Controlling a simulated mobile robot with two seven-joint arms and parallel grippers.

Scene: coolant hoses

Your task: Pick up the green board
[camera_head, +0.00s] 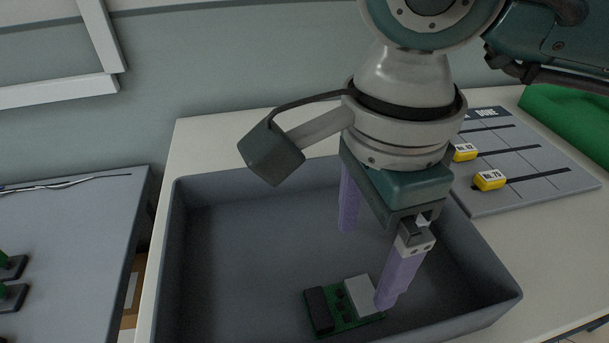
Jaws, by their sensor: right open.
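The green board (345,318) lies on the floor of a dark grey bin (183,250), near its front wall. It carries a black block at its left end and a light grey block at its right. My right gripper (366,265) reaches down into the bin with its two purple fingers wide apart. The nearer finger is beside the light grey block and overlaps the board's right end in the picture; I cannot tell if it touches. The farther finger is behind the board. Nothing is between the fingers. My left gripper is out of view.
The bin stands on a pale table (190,140). Right of it lies a grey panel marked DONE (530,170) with yellow tags (489,180). A green thing (570,115) is at the far right. A separate grey table (75,230) stands at the left.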

